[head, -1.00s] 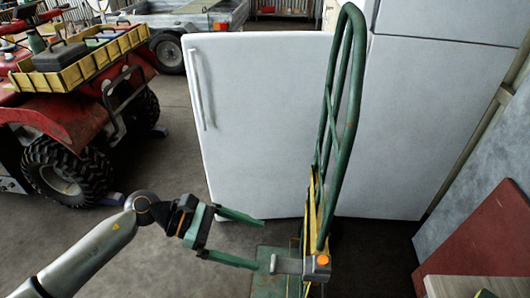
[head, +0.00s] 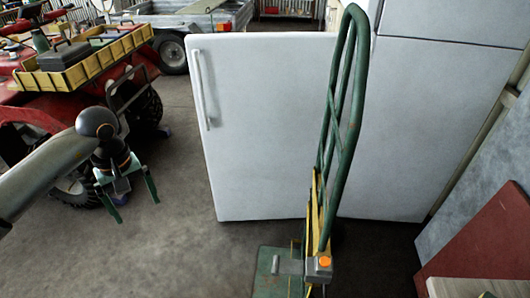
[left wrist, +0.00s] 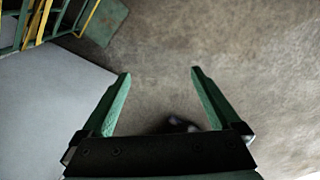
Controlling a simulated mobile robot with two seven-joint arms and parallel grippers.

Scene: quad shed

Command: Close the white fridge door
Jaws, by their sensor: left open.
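The white fridge (head: 440,120) stands at the back right. Its lower door (head: 265,125) is swung open to the left, with a vertical handle (head: 202,90) near the door's left edge. In the left wrist view a pale flat panel (left wrist: 50,110), apparently the door, fills the left side. My left gripper (head: 134,208) is open and empty, left of the door and apart from it, pointing down over the floor. In the left wrist view its two green fingers (left wrist: 160,75) are spread with only floor between them. My right gripper is not in view.
A green hand truck (head: 345,130) stands in front of the fridge, overlapping the door's right edge; its base plate (head: 268,272) is on the floor. A red quad (head: 75,105) with a yellow rack is at left, close behind my left arm. Floor between quad and door is clear.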

